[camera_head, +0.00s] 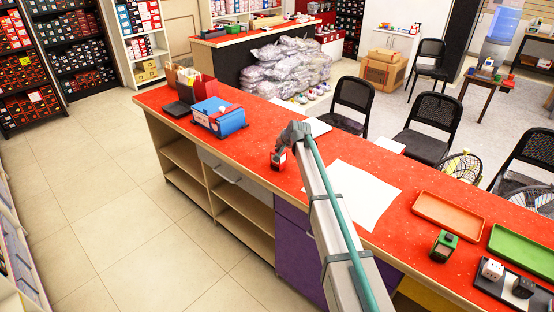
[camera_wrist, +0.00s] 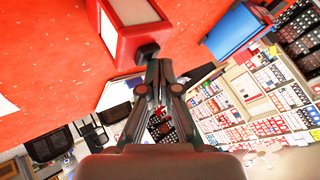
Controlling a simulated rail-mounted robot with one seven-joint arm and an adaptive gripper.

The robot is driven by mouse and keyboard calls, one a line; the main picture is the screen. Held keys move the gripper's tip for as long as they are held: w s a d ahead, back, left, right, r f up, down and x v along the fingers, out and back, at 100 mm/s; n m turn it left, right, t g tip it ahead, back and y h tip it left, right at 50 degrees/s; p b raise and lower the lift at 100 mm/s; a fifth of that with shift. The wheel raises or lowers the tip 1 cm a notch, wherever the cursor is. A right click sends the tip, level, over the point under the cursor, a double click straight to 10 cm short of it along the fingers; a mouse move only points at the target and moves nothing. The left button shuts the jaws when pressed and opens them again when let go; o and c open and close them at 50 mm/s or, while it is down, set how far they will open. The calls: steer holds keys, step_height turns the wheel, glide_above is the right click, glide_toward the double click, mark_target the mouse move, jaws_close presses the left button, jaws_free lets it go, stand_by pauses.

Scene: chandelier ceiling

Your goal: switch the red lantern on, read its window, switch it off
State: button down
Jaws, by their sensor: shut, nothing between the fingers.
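The red lantern (camera_head: 278,161) stands on the red counter, small in the head view and partly hidden by my gripper (camera_head: 286,146). In the wrist view the lantern (camera_wrist: 127,52) is close up at the top, with a red frame and pale panels. No mark can be read on the panels. A dark knob (camera_wrist: 147,51) sticks out of its side towards my gripper (camera_wrist: 158,62). My gripper is shut and empty, with its fingertips right beside the knob; I cannot tell whether they touch. A green lantern (camera_head: 444,245) stands farther right on the counter.
On the counter (camera_head: 262,128), a blue box (camera_head: 219,118) stands to the left and a white sheet (camera_head: 350,196) lies to the right. An orange tray (camera_head: 450,218), a green tray (camera_head: 525,248) and a dark tray with blocks (camera_head: 500,287) are farther right. Chairs stand behind.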

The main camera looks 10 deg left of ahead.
stand_by(0.4)
steer(key=shift+r, duration=0.6)
steer(key=shift+r, duration=0.1)
steer(key=shift+r+p, duration=1.25)
steer(key=shift+r, duration=1.7)
